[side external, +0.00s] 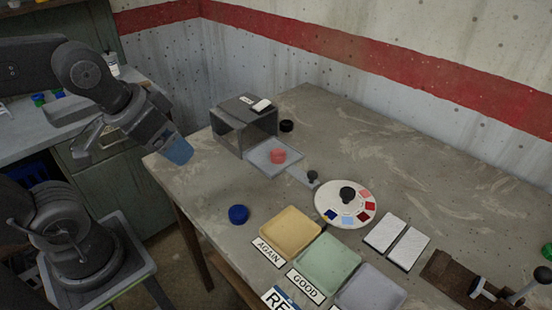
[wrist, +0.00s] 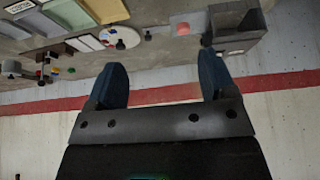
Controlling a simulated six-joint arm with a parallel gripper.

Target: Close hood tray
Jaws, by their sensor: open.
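The hood (side external: 244,124) is a dark grey box near the far left part of the table. Its light grey tray (side external: 264,164) is pulled out at the front with a pinkish-red round piece (side external: 278,155) on it. A thin bar runs from the tray to a small black knob (side external: 312,176). In the wrist view the hood (wrist: 236,24) is at the top right, with the red piece (wrist: 183,28) beside it. My gripper (side external: 180,152) is left of the hood, above the table's edge and apart from it. In the wrist view its blue fingers (wrist: 162,75) are spread with nothing between them.
A dial (side external: 330,203) with coloured patches stands right of the tray knob. Yellow, green and grey trays (side external: 328,262) line the front edge. The back right table area is clear.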

